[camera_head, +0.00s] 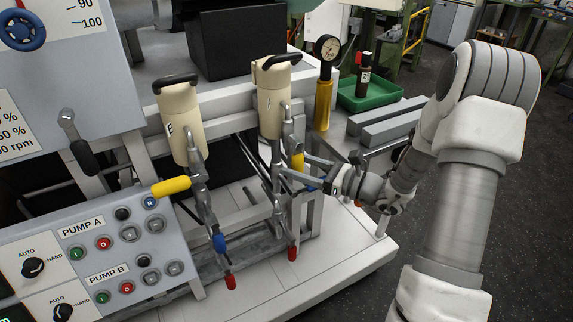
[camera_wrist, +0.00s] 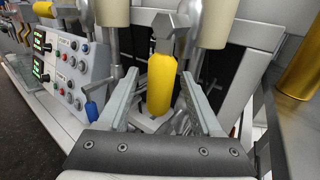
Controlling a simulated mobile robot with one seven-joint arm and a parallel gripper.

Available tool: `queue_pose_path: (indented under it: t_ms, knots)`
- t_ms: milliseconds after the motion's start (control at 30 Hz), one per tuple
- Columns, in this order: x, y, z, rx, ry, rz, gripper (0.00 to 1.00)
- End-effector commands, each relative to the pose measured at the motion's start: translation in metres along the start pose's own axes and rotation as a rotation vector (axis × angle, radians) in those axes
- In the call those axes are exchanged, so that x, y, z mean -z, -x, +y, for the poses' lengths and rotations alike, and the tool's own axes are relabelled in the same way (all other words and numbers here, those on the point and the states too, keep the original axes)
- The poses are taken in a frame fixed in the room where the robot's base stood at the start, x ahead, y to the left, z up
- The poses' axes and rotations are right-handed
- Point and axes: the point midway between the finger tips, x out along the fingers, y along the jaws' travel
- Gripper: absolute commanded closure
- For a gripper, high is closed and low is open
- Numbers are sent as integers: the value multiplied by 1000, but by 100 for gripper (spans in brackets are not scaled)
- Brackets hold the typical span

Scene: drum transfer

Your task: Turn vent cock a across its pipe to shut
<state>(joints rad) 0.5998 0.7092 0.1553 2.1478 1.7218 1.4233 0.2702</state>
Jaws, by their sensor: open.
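Two cream cylinders stand on pipes, each with a yellow-handled cock. The yellow handle (camera_head: 297,160) by the right cylinder (camera_head: 273,98) points up and down, in line with its pipe. The other yellow handle (camera_head: 172,187), by the left cylinder (camera_head: 181,125), sticks out sideways across its pipe. I cannot read which cock is a. My gripper (camera_head: 292,166) is open at the right cock. In the wrist view, the upright yellow handle (camera_wrist: 161,82) lies between my spread fingers (camera_wrist: 160,76), with a gap showing on both sides.
A blue handle (camera_head: 219,242) and red handles (camera_head: 230,282) (camera_head: 292,252) hang lower on the pipes. The pump panel (camera_head: 100,250) is at the left. A brass cylinder with a gauge (camera_head: 323,100) and a green tray (camera_head: 352,98) stand behind my gripper.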

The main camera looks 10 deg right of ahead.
Motion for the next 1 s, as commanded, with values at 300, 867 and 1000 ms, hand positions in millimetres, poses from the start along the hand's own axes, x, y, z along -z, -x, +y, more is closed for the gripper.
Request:
queue_pose_path:
  t_ms: [300,867,1000]
  knots:
    - [0,-30,0,-1,-1,1,33]
    - [0,-31,0,0,0,1,85]
    - [0,-31,0,0,-1,1,100]
